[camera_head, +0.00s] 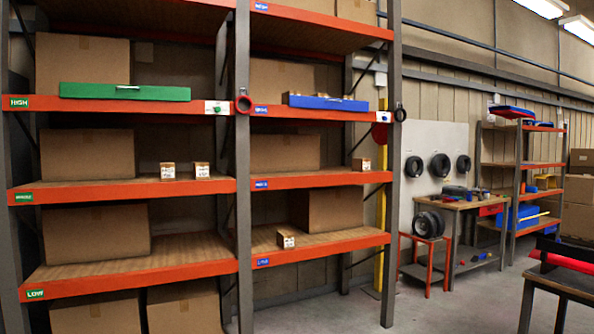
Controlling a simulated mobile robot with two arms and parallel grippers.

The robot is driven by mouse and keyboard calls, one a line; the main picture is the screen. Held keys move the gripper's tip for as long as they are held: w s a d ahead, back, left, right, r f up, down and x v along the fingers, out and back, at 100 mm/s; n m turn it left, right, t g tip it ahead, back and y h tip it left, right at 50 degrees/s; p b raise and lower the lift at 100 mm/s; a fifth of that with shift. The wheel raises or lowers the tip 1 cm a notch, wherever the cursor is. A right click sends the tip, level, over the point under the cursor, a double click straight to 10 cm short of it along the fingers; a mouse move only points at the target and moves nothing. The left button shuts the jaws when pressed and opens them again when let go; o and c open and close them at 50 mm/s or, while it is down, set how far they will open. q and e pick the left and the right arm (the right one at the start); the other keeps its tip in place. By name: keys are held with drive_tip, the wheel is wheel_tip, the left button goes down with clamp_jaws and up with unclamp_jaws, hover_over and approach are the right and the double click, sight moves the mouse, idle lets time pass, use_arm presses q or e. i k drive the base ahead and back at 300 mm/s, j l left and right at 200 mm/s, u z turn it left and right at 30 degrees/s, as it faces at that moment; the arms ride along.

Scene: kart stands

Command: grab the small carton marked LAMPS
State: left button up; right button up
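Several small brown cartons with white labels stand on the orange-edged shelves. Two are side by side at the front of the left bay's middle shelf: a left one (167,171) and a right one (202,170). Another small carton (361,165) is at the right end of the right bay's middle shelf. One more small carton (286,239) stands on the right bay's low shelf, near the front edge. The print on the labels is too small to read, so I cannot tell which is marked LAMPS. Neither of my grippers shows.
Large plain boxes (87,155) fill the shelf backs. A green case (125,92) and a blue tray (325,102) are on the high shelves. The floor in front (440,300) is clear.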

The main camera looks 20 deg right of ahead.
sight(200, 170)
drive_tip(key=i+j+z, duration=0.1)
drive_tip(key=i, duration=0.35)
drive_tip(key=i+j+z, duration=0.1)
drive_tip(key=i+j, duration=0.15)
drive_tip(key=i, duration=0.2)
drive_tip(key=i+j+z, duration=0.1)
drive_tip(key=i+j, duration=0.15)
drive_tip(key=i, duration=0.2)
drive_tip(key=i+j+z, duration=0.1)
drive_tip(key=i+j, duration=0.15)
drive_tip(key=i, duration=0.2)
drive_tip(key=i+j+u, duration=0.1)
drive_tip(key=i+j, duration=0.15)
drive_tip(key=i, duration=0.3)
drive_tip(key=i+j, duration=0.2)
drive_tip(key=i, duration=0.3)
drive_tip(key=u, duration=0.05)
